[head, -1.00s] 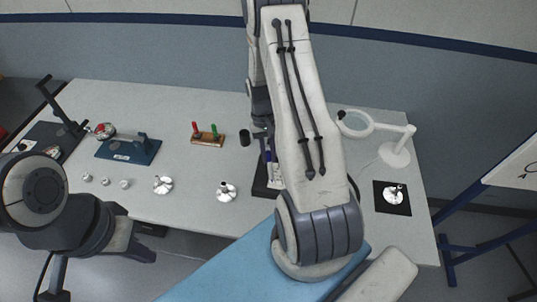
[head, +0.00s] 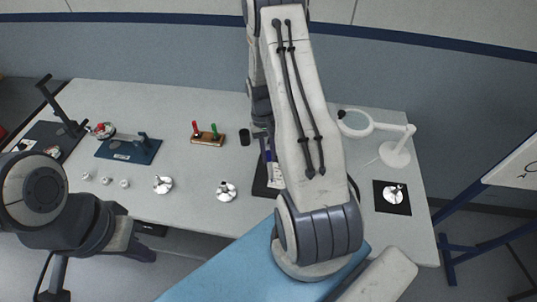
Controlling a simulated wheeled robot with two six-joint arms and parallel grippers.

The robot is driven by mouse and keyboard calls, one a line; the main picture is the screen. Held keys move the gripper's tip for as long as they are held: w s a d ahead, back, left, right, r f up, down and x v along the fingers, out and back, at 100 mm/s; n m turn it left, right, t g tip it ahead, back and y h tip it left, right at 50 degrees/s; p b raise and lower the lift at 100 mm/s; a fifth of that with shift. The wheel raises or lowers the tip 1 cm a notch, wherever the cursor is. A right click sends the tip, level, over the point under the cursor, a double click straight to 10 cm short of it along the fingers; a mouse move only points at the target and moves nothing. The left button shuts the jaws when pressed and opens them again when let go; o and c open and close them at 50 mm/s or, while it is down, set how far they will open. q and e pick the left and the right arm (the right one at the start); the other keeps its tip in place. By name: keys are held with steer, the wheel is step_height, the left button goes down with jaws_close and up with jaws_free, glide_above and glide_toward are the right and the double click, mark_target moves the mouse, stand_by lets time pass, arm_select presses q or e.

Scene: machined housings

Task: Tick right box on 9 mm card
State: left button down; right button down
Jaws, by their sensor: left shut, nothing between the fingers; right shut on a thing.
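A dark board (head: 261,187) lies on the table in the middle, with white card (head: 277,174) showing on it. My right arm covers much of both, and I cannot read the card or see its boxes. My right gripper (head: 262,133), largely hidden behind my forearm, points down above the board's far end. It is shut on a slim blue marker (head: 268,155) that hangs over the card. I cannot tell whether the tip touches. My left gripper (head: 143,252) is shut and empty, low in front of the table's near edge.
A wooden block with red and green pieces (head: 207,138) and a black cup (head: 244,137) stand behind the board. Silver housings (head: 226,191) sit left of it. A magnifier lamp (head: 397,153) and black mat (head: 379,204) are on the right. A blue fixture (head: 128,151) stands left.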

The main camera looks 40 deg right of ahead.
step_height(320, 180, up, 7)
steer(key=p, duration=0.5)
steer(key=shift+p, duration=0.35)
stand_by(0.5)
